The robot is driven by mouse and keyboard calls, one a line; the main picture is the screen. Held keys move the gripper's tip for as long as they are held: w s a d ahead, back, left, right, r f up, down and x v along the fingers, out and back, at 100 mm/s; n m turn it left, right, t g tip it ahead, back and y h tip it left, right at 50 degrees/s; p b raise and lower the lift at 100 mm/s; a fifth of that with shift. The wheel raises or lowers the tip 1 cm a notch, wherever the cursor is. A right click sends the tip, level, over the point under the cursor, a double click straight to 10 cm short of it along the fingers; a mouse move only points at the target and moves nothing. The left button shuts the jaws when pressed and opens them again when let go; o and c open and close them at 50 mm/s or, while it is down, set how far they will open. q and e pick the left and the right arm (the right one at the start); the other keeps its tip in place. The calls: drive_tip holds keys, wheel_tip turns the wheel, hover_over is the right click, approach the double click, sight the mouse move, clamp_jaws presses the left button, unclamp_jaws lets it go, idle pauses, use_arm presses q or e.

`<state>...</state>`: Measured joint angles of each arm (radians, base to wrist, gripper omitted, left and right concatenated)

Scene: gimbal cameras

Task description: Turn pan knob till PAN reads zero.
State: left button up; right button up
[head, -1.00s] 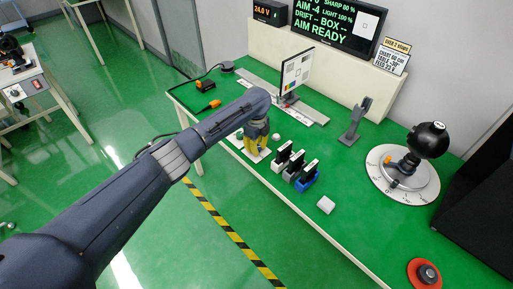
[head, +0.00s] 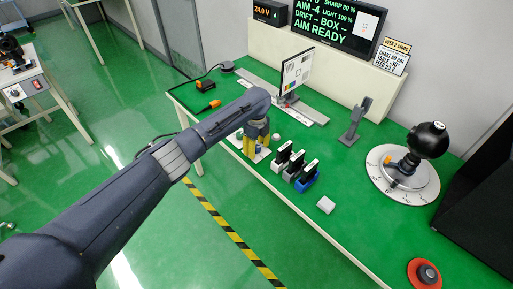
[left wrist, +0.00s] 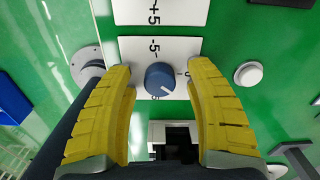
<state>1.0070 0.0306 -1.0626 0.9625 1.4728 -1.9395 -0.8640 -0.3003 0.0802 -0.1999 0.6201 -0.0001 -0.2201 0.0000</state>
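The blue-grey pan knob (left wrist: 160,79) sits on a white plate with printed numbers in the left wrist view, its white mark pointing down and right. My left gripper (left wrist: 161,84) is open, with its yellow fingers either side of the knob and visible gaps to it. In the head view the left gripper (head: 256,152) is low over the near edge of the green table, with the knob partly showing between its fingers. The display (head: 337,24) shows AIM -4 and AIM READY; its top line is cut off, so I cannot read PAN. My right gripper is not in view.
Several small block-like items (head: 297,170) stand right of the gripper. A white button (left wrist: 248,74) is close right of the fingers, and a grey round post (left wrist: 88,66) is close left. A test chart (head: 297,70) and a ball-headed device on a dial (head: 428,141) stand further off.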

sight(257, 147)
use_arm(q)
wheel_tip(257, 147, up, 12)
idle(0.8)
idle(0.3)
